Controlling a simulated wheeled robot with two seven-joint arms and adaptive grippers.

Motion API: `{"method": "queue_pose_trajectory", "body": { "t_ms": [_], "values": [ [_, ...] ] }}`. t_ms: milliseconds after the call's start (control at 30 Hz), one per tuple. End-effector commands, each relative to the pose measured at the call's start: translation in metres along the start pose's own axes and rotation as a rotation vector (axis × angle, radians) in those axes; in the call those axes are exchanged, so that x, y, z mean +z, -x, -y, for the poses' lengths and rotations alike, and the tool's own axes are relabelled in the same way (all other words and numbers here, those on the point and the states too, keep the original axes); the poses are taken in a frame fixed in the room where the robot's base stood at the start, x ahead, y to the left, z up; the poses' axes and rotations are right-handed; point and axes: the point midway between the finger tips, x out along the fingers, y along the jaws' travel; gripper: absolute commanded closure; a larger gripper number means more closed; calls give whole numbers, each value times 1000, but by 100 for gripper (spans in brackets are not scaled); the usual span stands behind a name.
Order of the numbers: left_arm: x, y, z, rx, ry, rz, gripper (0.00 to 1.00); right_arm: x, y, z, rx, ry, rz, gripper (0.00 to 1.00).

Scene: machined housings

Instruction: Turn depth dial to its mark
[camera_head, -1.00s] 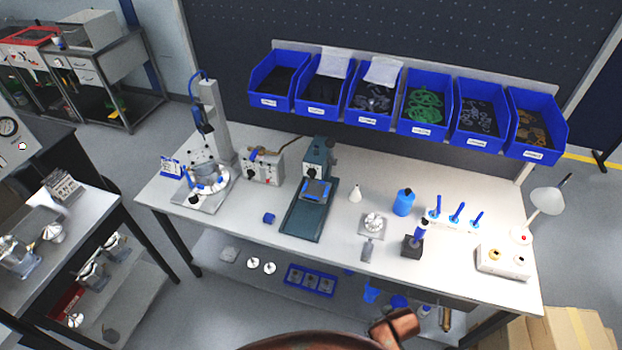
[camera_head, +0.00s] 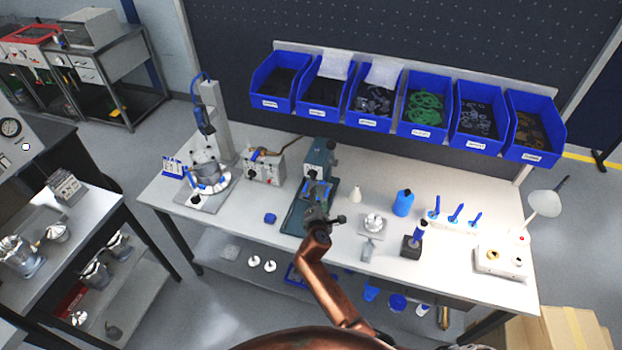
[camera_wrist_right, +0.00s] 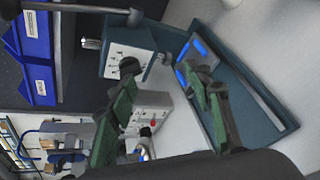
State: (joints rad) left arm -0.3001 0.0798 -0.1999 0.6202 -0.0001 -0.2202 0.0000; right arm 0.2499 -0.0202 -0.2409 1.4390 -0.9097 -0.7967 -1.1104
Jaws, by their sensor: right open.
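The teal bench machine (camera_head: 318,158) stands on the workbench, with its base running toward the front edge. In the right wrist view its head carries a pale marked face plate (camera_wrist_right: 119,52) with a dark round knob (camera_wrist_right: 130,66), which looks like the depth dial. I cannot read its setting or mark. My right gripper (camera_head: 324,217) is over the front part of the machine's base. In the wrist view its green fingers (camera_wrist_right: 160,80) are apart with nothing between them; one fingertip overlaps the view of the knob, and contact cannot be told. My left gripper is not in view.
A grey control box (camera_head: 263,167) and a clamp stand (camera_head: 215,130) are left of the machine. A white cone bottle (camera_head: 356,194), a blue bottle (camera_head: 403,203) and a small metal part on a plate (camera_head: 373,222) are at right. Blue bins (camera_head: 425,105) hang behind.

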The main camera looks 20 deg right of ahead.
Motion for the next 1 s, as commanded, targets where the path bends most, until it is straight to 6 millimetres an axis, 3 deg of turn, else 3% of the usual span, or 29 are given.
{"method": "queue_pose_trajectory", "body": {
  "t_ms": [33,100,200,600,800,1000],
  "values": [
    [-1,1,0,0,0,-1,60,-6,-3,-20,33,67,3,54],
    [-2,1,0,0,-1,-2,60,-11,-6,-38,65,136,9,54],
    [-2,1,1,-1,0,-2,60,-14,-12,-49,86,180,13,54],
    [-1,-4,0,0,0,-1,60,-13,-68,-53,85,181,14,54],
    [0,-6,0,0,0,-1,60,-13,-82,-54,84,178,13,54],
    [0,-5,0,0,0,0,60,-13,-84,-54,85,177,13,54]
  ]
}}
